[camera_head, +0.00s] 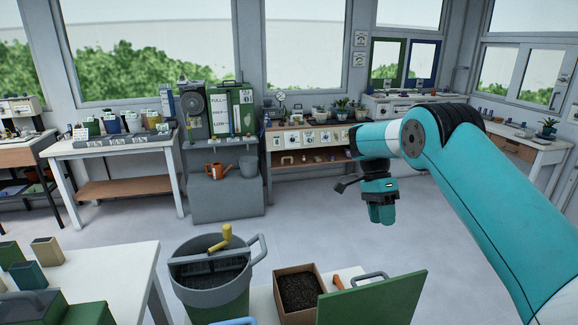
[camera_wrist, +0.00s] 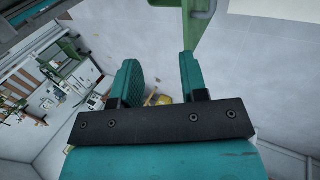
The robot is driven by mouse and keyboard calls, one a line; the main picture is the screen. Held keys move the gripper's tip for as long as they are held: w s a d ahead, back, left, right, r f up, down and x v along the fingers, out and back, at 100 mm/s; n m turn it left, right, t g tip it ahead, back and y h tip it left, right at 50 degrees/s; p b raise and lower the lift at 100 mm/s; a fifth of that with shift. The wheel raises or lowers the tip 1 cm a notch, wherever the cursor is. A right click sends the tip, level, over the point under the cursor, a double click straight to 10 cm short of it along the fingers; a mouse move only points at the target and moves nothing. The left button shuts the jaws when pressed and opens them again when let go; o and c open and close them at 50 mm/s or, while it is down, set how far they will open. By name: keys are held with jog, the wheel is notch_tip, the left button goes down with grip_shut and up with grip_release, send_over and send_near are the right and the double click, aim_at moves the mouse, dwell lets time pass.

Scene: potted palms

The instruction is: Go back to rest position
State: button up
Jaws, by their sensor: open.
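My gripper (camera_head: 381,212) hangs from my teal arm, right of centre in the head view, pointing down in the air in front of the back benches. In the wrist view my gripper (camera_wrist: 165,80) shows two teal fingers standing apart, with nothing held between them. Pale floor shows behind the fingers, with a small yellow thing beyond them.
A green bin with a grey top (camera_head: 210,275), a box of dark soil (camera_head: 299,290) and a green panel (camera_head: 375,302) stand in front. A white table (camera_head: 115,270) is at left. Benches with potted plants (camera_head: 340,105) line the back wall. The middle floor (camera_head: 310,225) is clear.

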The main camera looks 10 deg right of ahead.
jog(key=s+a+r+n+t, duration=0.4)
jog(key=s+a+r+n, duration=0.5)
jog(key=s+r+n, duration=0.35)
jog(key=s+a+n+y, duration=0.1)
jog(key=s+a+n, duration=0.2)
jog(key=s, duration=0.4)
jog(key=s+a+r+n+t+y, duration=0.1)
jog(key=s+a+n+y, duration=0.1)
jog(key=s, duration=0.5)
jog(key=s+a+r+n+y, duration=0.1)
jog(key=s+a+n, duration=0.3)
jog(key=s+n, duration=0.2)
jog(key=shift+s+a+n+t+y, duration=0.3)
jog(key=shift+s+a+n, duration=0.1)
jog(key=shift+s, duration=0.45)
jog(key=shift+r, duration=0.1)
